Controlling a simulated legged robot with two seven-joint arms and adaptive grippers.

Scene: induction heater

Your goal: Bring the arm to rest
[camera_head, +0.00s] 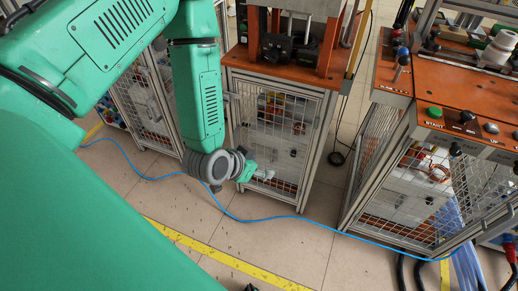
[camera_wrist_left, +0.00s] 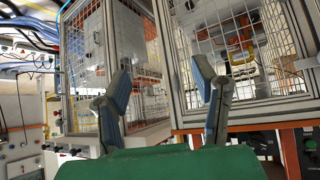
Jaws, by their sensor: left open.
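My left arm (camera_head: 197,85) is green and comes in from the upper left, its forearm hanging down in the head view. My left gripper (camera_head: 264,174) is in front of the wire-mesh cabinet under the orange-topped station. In the left wrist view the two grey-blue fingers of my left gripper (camera_wrist_left: 162,88) stand apart with nothing between them. They point toward mesh cabinet doors beyond; I cannot tell the exact gap to them. My right gripper is not in view.
A mesh cabinet (camera_head: 277,130) stands behind the gripper. A control station (camera_head: 465,105) with buttons is at the right. A blue cable (camera_head: 285,217) crosses the tiled floor, near a yellow floor line (camera_head: 215,252). Open floor lies between the stations.

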